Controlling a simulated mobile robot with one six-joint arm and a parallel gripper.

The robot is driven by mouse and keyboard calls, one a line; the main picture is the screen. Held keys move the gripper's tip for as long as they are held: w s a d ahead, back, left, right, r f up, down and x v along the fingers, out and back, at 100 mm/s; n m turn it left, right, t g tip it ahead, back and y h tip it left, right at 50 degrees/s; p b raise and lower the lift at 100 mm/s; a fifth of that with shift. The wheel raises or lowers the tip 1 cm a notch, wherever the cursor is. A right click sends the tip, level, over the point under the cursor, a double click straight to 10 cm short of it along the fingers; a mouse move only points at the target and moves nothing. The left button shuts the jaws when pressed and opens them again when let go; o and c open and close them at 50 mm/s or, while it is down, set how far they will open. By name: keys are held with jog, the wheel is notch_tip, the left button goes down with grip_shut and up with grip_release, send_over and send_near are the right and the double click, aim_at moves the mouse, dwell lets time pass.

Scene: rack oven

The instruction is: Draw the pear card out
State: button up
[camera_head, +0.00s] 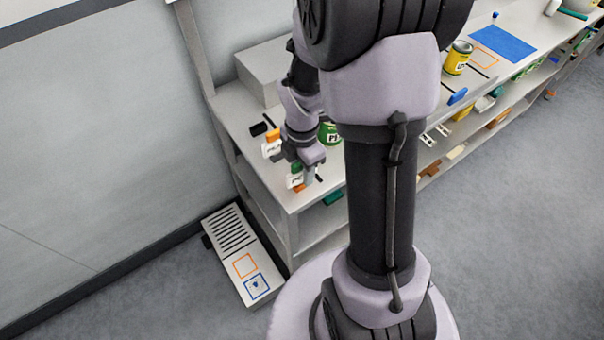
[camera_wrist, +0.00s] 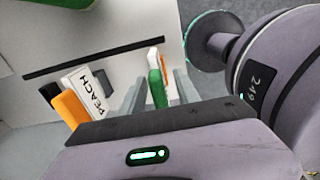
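A white card (camera_head: 294,182) with lettering too small to read stands near the bench's front corner, with a green piece (camera_head: 296,168) and an orange piece (camera_head: 300,188) beside it. I cannot read which card is the pear card. In the wrist view, the green piece (camera_wrist: 155,91) and the white card edge (camera_wrist: 152,58) show between my fingers, with gaps on both sides. My gripper (camera_wrist: 160,78) looks open around them; it also shows in the head view (camera_head: 312,175). A white card marked PEACH (camera_wrist: 88,97) stands to the left, beside an orange piece (camera_wrist: 70,108).
The bench (camera_head: 230,108) carries a grey box (camera_head: 262,72), a black bar and a green can (camera_head: 330,134) close behind my gripper. A yellow can (camera_head: 457,58) and blue mat (camera_head: 503,44) lie farther right. A slotted panel (camera_head: 222,257) is on the floor beside the bench.

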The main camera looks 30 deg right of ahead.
jog(key=shift+f, duration=0.15)
grip_shut()
jog(key=c, duration=0.7)
grip_release()
grip_shut()
jog(key=shift+r+p, duration=1.55)
jog(key=shift+r, duration=0.1)
jog(key=shift+r+p, duration=0.15)
jog(key=shift+p, duration=0.15)
